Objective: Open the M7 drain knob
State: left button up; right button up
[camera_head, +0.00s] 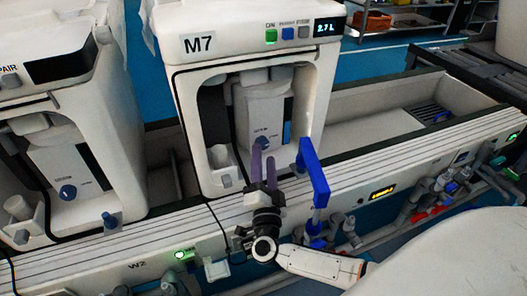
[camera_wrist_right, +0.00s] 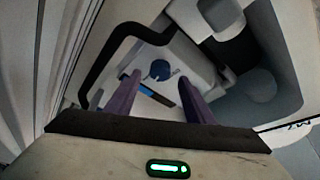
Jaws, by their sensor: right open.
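The M7 unit (camera_head: 225,95) is a white housing with its label at the upper left front and an open recess below. A small round blue knob (camera_head: 262,142) sits on the panel inside the recess, partly behind my fingers. The blue knob (camera_wrist_right: 160,70) also shows in the right wrist view, beyond and between the fingertips. My right gripper (camera_head: 264,164) is open, its two purple fingers pointing into the recess. The fingers look empty; I cannot tell whether they touch the knob. My left gripper is not in view.
A blue angled handle (camera_head: 314,172) stands just right of my right gripper. A similar unit (camera_head: 65,130) is on the left. The white rail (camera_head: 400,165) runs along the front, with pipes and red-handled valves at the right. The trough right of M7 looks mostly empty.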

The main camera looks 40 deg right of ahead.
aim_at(263, 147)
jog(key=shift+x, duration=2)
jog(key=c, duration=1)
jog(key=shift+r+m, duration=0.1)
jog(key=shift+m, duration=0.3)
jog(key=shift+c, duration=0.2)
jog(key=shift+m+g+p, duration=0.3)
jog(key=shift+m, duration=0.2)
jog(key=o, duration=1)
jog(key=shift+o, duration=0.2)
jog(key=shift+s+a, duration=0.1)
jog(key=shift+s, duration=0.05)
jog(key=p+v, duration=0.1)
jog(key=v, duration=0.9)
